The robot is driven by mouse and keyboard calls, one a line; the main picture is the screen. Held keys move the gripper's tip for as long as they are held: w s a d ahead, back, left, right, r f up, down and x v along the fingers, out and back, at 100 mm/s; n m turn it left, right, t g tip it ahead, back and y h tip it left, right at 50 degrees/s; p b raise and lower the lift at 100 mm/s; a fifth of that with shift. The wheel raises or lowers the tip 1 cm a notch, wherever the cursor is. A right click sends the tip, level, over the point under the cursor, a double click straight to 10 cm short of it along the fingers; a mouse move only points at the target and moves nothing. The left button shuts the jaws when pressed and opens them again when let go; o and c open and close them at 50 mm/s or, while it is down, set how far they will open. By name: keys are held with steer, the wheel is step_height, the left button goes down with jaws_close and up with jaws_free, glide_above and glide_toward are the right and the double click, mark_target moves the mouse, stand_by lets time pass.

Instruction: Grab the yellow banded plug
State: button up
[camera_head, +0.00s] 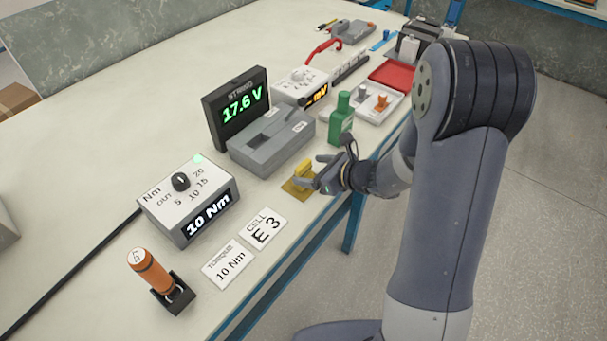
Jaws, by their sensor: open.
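A small yellow block-like piece (303,170) stands on a flat yellow-brown pad (292,190) near the table's right edge. It is the only yellow upright piece I make out, and a band on it is too small to tell. My gripper (310,172) is open, with its fingers close beside the yellow piece, on its right and near side. The fingers partly cover the piece and pad, so I cannot tell whether they touch it.
A grey tester (270,145) and a green bottle (341,120) stand close behind. A white tray (385,113) holds a grey and an orange plug. The torque box (172,202), cards (263,229) and orange driver (150,270) lie nearer. The table (80,130) is clear at left.

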mark_target(306, 170)
steer(key=x, duration=0.4)
steer(key=shift+f, duration=0.1)
steer(key=c, duration=1.1)
